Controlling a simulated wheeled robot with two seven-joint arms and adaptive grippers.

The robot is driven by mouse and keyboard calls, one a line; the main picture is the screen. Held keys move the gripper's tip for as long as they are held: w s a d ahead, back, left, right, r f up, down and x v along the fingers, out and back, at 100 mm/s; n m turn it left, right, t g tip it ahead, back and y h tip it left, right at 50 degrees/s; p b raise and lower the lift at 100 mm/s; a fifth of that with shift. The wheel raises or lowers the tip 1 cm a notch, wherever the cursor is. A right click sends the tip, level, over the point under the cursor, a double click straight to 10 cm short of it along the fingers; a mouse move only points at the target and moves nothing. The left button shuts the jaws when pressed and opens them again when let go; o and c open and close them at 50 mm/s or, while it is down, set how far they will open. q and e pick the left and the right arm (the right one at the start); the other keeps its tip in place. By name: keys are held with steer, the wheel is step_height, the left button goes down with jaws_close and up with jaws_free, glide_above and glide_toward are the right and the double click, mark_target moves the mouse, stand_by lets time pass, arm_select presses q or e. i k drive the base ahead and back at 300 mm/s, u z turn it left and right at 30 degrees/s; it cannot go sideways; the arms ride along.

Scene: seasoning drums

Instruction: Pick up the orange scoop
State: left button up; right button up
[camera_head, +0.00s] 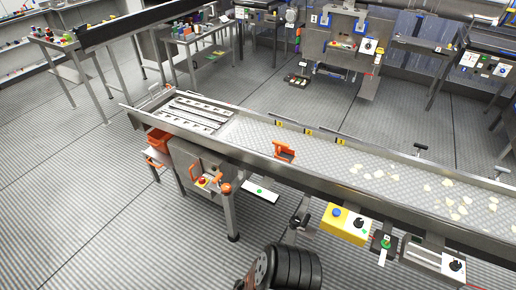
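An orange scoop (284,152) with a raised handle sits at the near side of the conveyor trough, left of the middle of its length. More orange pieces, like scoops or small bins (158,142), are at the left end below the trough; their exact shape is too small to tell. Neither of my grippers can be made out. A dark ribbed part at the bottom centre looks like my own arm, with no fingers showing.
The long metal conveyor (240,132) crosses the view, with pale chips (455,208) scattered on its right part. A yellow control box (345,226) and other controls hang along its near side. Floor at the lower left is clear. Tables and machines stand behind.

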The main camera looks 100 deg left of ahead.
mark_target(285, 154)
steer(key=u, duration=2.2)
